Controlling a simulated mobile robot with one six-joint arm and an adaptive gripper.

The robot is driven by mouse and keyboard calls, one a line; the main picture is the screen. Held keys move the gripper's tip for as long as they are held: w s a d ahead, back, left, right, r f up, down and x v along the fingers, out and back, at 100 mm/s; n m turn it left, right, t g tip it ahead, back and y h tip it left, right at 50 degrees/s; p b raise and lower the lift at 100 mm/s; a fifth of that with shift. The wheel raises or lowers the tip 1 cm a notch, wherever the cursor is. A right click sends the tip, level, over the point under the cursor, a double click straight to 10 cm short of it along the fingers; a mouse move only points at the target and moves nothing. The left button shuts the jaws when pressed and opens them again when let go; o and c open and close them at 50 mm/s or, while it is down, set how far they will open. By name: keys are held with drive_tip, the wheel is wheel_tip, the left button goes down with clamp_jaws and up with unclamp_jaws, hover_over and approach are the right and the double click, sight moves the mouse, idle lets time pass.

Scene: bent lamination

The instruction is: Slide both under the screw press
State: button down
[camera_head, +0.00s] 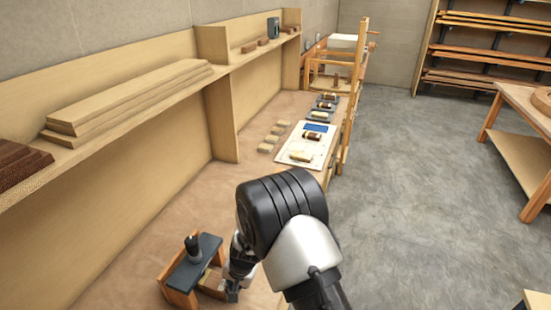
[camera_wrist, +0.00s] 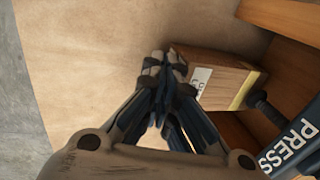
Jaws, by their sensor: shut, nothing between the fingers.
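The screw press (camera_head: 207,250) stands on the bench in the lower left of the head view, with a dark top beam, wooden sides and a dark screw knob. Its dark beam, lettered PRESS (camera_wrist: 297,142), fills the lower right of the wrist view. A brown wooden block (camera_wrist: 225,73) with a white label and a pale yellow strip at one edge lies at the press's opening, partly between its wooden parts. I cannot tell whether it is one piece or two. My gripper (camera_wrist: 165,62) is shut and empty, its fingertips at the block's labelled end; contact is unclear.
A white board (camera_head: 292,158) with a blue patch and small items lies farther along the bench, with several small pale blocks (camera_head: 268,148) beside it. Long planks (camera_head: 125,95) lie on the shelf above. The bench around the press looks mostly clear.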

sight(223, 283)
drive_tip(key=shift+w+a+p, duration=0.25)
drive_tip(key=shift+a+p, duration=0.15)
drive_tip(key=shift+a, duration=0.2)
drive_tip(key=shift+w+a+p, duration=0.2)
drive_tip(key=shift+a+p, duration=0.15)
drive_tip(key=shift+a, duration=0.3)
drive_tip(key=shift+w+a+p, duration=0.25)
drive_tip(key=shift+a+p, duration=0.15)
drive_tip(key=shift+a, duration=0.2)
drive_tip(key=shift+s+d+b, duration=0.25)
drive_tip(key=shift+d+b, duration=0.25)
drive_tip(key=shift+d, duration=0.15)
drive_tip(key=shift+s+d+b, duration=0.2)
drive_tip(key=shift+d+b, duration=0.35)
drive_tip(key=shift+d, duration=0.1)
drive_tip(key=shift+s+d+b, duration=0.25)
drive_tip(key=shift+d+b, duration=0.25)
drive_tip(key=shift+d, duration=0.15)
drive_tip(key=d+p+v, duration=0.1)
drive_tip(key=p+v, duration=0.3)
drive_tip(key=v, duration=0.4)
drive_tip(key=shift+s, duration=0.15)
drive_tip(key=shift+r, duration=0.1)
